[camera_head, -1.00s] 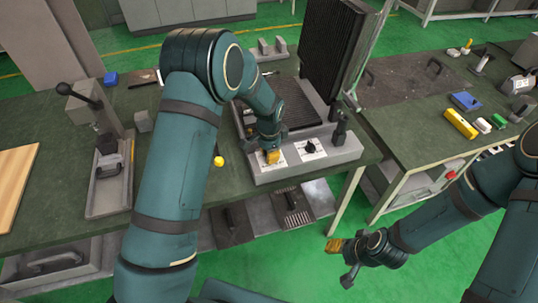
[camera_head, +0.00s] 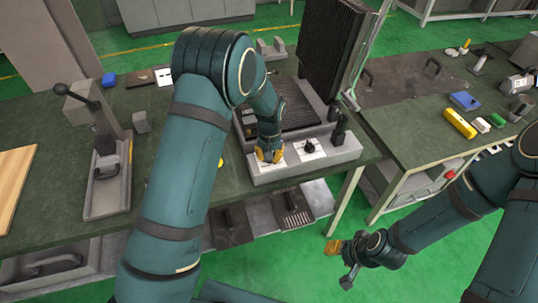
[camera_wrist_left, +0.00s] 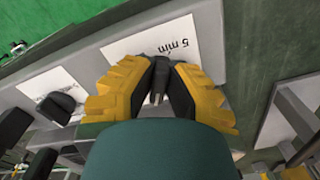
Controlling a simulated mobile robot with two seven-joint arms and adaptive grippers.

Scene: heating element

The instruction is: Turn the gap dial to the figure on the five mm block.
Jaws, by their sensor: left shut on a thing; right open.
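My left gripper (camera_head: 269,156) is at the left dial on the front panel of the grey press-like machine (camera_head: 318,158). In the left wrist view its yellow fingers (camera_wrist_left: 158,92) are shut on a dark knob (camera_wrist_left: 158,72). A white label beside that knob reads like "5 min" (camera_wrist_left: 180,42). A second black dial (camera_head: 309,147), free of any gripper, is on a white plate to the right; it also shows in the left wrist view (camera_wrist_left: 58,106). I cannot make out its marks or a five mm block. My right gripper (camera_head: 339,257) is open and empty, away from the bench.
The machine's ribbed black upper plate (camera_head: 333,48) stands raised behind the panel. A black-handled lever device (camera_head: 105,165), a small grey block (camera_head: 141,122) and a wooden board (camera_head: 12,180) are on the left. A yellow block (camera_head: 459,123) is on the right bench.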

